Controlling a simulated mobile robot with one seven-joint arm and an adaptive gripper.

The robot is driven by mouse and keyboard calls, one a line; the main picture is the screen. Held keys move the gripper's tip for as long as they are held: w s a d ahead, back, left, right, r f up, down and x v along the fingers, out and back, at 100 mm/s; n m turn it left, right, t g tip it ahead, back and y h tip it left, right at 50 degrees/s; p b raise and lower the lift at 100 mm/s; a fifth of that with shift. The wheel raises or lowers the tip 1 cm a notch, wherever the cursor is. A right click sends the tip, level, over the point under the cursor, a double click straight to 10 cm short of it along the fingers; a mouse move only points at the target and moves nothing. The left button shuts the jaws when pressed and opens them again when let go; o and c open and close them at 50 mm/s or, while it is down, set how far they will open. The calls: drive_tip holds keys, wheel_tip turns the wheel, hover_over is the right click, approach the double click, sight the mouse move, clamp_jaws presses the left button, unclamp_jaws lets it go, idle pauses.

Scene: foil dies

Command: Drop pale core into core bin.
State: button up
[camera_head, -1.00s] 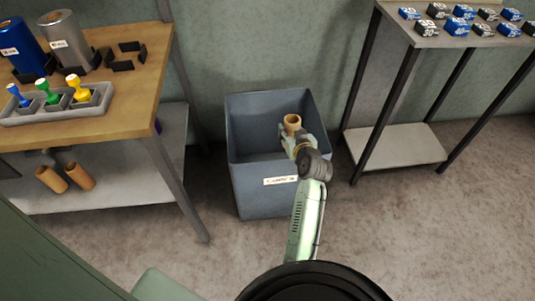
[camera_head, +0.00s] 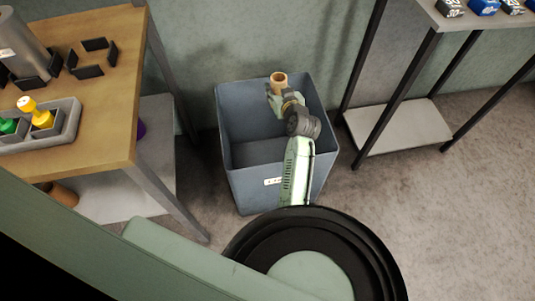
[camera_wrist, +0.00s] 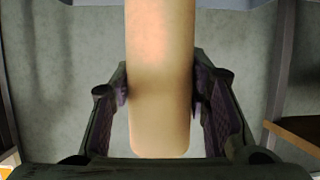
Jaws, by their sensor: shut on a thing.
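The pale core (camera_head: 279,79), a tan hollow tube, stands upright at the end of my arm in the head view. My gripper (camera_head: 276,92) is shut on it. In the wrist view the core (camera_wrist: 160,85) fills the middle, with a finger of my gripper (camera_wrist: 160,95) against each side. The core bin (camera_head: 255,152) is a grey-blue open box on the floor with a white label on its front. My gripper and the core appear over the back part of its opening; their exact height above the rim is hard to tell.
A wooden-topped bench (camera_head: 105,100) stands at the left with a grey tray of stamps (camera_head: 45,125). Another core (camera_head: 62,193) lies on its lower shelf. A dark-legged rack (camera_head: 400,128) stands at the right. The floor around the bin is clear.

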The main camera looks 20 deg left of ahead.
wheel_tip(320, 180, down, 6)
drive_tip(key=b, duration=0.4)
drive_tip(key=shift+r, duration=0.15)
drive_tip(key=o, duration=1.2)
drive_tip(key=shift+o, duration=0.2)
drive_tip(key=shift+s+d+r, duration=0.1)
drive_tip(key=v, duration=1.2)
